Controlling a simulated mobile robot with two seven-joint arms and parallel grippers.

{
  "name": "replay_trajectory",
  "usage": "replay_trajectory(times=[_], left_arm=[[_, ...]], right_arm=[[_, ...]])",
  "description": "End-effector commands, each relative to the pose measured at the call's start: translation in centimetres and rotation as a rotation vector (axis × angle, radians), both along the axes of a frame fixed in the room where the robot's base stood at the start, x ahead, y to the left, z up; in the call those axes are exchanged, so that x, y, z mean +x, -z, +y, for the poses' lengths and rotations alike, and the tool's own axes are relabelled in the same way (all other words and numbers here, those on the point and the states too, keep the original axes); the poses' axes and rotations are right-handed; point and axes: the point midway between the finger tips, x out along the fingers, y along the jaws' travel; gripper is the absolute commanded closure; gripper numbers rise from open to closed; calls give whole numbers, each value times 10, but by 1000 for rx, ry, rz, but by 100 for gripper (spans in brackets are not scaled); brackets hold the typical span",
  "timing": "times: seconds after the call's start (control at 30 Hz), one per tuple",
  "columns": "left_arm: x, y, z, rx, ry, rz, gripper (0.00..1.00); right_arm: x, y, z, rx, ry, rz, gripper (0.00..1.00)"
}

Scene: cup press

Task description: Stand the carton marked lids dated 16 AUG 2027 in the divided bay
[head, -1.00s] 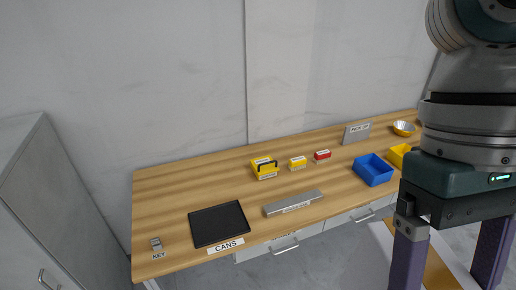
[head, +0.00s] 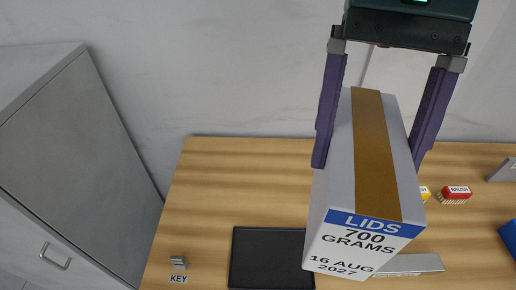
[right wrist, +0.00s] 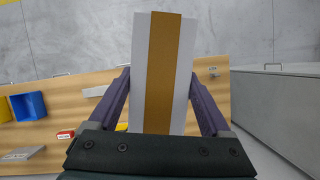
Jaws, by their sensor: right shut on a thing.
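The carton (head: 362,247) is a tall white box with a brown tape strip. Its near end has a blue band and reads LIDS, 700 GRAMS, 16 AUG 2027. In the right wrist view, the carton (right wrist: 165,70) lies between the fingers of the same gripper (right wrist: 160,78). No divided bay can be made out in these frames. My left gripper is not in view.
A blue bin (right wrist: 28,106) shows in the wrist view. A grey cabinet (head: 85,150) stands left.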

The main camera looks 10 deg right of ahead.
Motion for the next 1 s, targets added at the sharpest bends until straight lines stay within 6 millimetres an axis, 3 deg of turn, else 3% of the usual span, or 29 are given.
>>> replay_trajectory(times=[0.03, 0.6, 0.8, 1.0], left_arm=[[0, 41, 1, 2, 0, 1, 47], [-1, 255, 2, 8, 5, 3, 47], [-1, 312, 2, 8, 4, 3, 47], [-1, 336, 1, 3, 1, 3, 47]], right_arm=[[8, 33, 4, 6, 68, -2, 100], [79, 162, 29, 13, 938, -3, 100], [94, 192, 33, 15, 1189, -3, 100], [102, 204, 33, 11, 1328, -2, 100]])
